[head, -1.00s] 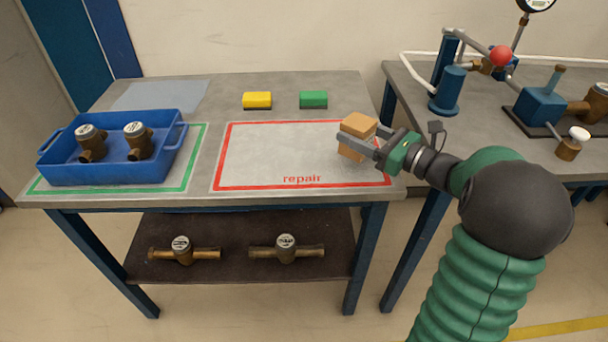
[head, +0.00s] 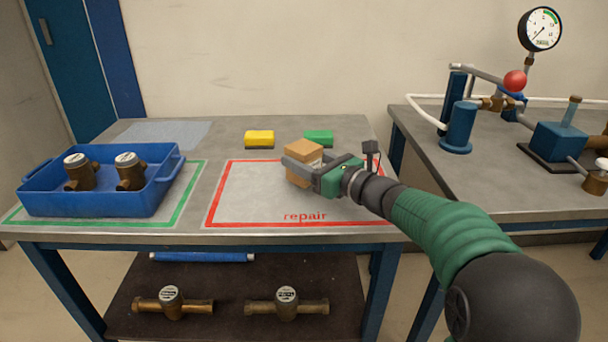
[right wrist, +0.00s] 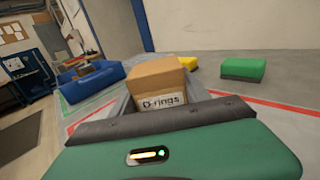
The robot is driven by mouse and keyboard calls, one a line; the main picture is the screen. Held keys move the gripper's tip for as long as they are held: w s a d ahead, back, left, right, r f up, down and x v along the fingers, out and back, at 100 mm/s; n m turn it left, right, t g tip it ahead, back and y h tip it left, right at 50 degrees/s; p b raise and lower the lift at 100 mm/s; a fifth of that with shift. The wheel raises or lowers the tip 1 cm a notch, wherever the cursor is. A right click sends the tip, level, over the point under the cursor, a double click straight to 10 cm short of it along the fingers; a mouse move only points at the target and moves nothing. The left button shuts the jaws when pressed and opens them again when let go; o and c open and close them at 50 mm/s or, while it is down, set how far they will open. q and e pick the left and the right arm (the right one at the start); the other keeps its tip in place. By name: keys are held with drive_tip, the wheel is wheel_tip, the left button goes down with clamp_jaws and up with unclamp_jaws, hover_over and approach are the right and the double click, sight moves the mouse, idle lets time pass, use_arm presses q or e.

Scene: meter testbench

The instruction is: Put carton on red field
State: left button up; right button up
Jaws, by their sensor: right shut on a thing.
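The small brown carton (head: 301,160) is in my right gripper (head: 304,168), which is shut on it over the red-outlined field (head: 240,205) marked "repair". In the right wrist view the carton (right wrist: 160,80) stands upright between the fingers, with a label reading "O-rings". I cannot tell whether its underside touches the table or hangs just above it. The carton is over the right-hand middle of the field, toward its far edge. My left gripper is not in view.
A yellow block (head: 259,138) and a green block (head: 318,137) lie behind the field. A blue crate (head: 95,200) with two brass meters stands in the green outline at left. A test bench (head: 480,180) with pipes and a gauge stands at right. The field's left part is clear.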

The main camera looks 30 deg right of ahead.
wheel_tip(320, 180, down, 3)
drive_tip(key=shift+d+r+b, duration=0.15)
drive_tip(key=shift+b, duration=0.2)
drive_tip(key=shift+a+r, duration=0.2)
drive_tip(key=o, duration=1.5)
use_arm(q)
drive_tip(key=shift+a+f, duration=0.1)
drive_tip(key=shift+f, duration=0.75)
use_arm(e)
drive_tip(key=shift+s, duration=0.1)
drive_tip(key=shift+s+d+p, duration=0.15)
drive_tip(key=shift+s+p, duration=0.15)
drive_tip(key=shift+p, duration=0.1)
drive_tip(key=p+v, duration=0.3)
drive_tip(key=v, duration=0.7)
drive_tip(key=shift+s+r, duration=0.1)
drive_tip(key=shift+s, duration=0.55)
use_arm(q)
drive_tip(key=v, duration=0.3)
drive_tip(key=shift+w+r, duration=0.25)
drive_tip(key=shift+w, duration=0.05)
